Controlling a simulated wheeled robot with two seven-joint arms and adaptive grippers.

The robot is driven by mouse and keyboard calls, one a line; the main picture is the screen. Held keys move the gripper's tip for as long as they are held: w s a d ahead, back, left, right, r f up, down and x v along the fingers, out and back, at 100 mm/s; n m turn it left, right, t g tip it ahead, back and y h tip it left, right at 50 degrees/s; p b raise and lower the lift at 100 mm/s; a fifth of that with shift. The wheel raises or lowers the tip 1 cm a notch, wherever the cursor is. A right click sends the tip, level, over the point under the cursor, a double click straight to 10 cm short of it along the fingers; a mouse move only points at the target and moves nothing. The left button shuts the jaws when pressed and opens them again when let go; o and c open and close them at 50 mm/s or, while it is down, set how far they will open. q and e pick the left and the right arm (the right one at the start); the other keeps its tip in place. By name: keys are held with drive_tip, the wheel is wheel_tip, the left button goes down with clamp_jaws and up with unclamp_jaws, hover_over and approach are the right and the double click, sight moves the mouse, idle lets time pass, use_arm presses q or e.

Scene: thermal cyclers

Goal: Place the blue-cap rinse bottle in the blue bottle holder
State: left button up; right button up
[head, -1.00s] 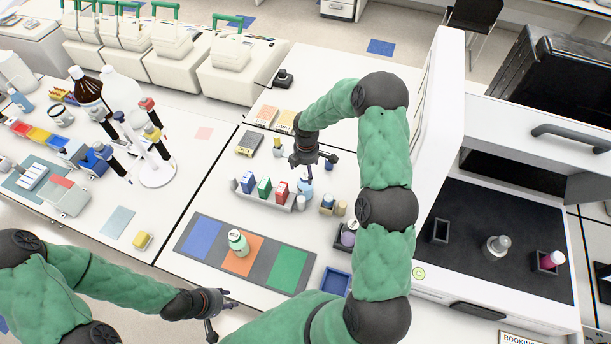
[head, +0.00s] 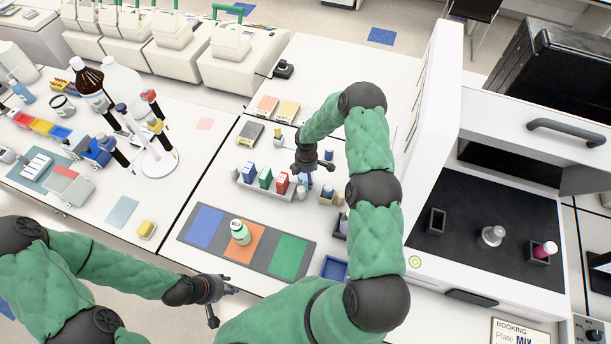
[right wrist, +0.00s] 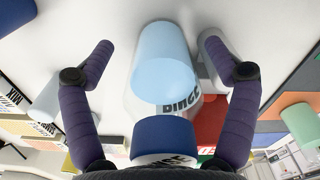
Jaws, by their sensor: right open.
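The rinse bottle (right wrist: 165,60), with pale blue contents, RINSE lettering and a dark blue cap (right wrist: 165,137), stands between the spread fingers of my right gripper (right wrist: 160,47) in the right wrist view. I see gaps on both sides of it. In the head view my right gripper (head: 313,168) points down behind the carton rack, and its fingers largely hide the bottle. The blue bottle holder (head: 334,268) is an empty-looking square tray right of the coloured mat, partly hidden by my right arm. My left gripper (head: 222,300) is open and empty near the front edge.
A rack of small cartons (head: 264,178) and small vials (head: 326,193) crowd my right gripper. A mint-green bottle (head: 240,232) stands on the coloured mat (head: 288,256). A white cabinet (head: 420,130) with a black floor is at the right.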

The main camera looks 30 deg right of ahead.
drive_tip(key=shift+f, duration=0.2)
drive_tip(key=c, duration=1.6)
drive_tip(key=shift+c, duration=0.2)
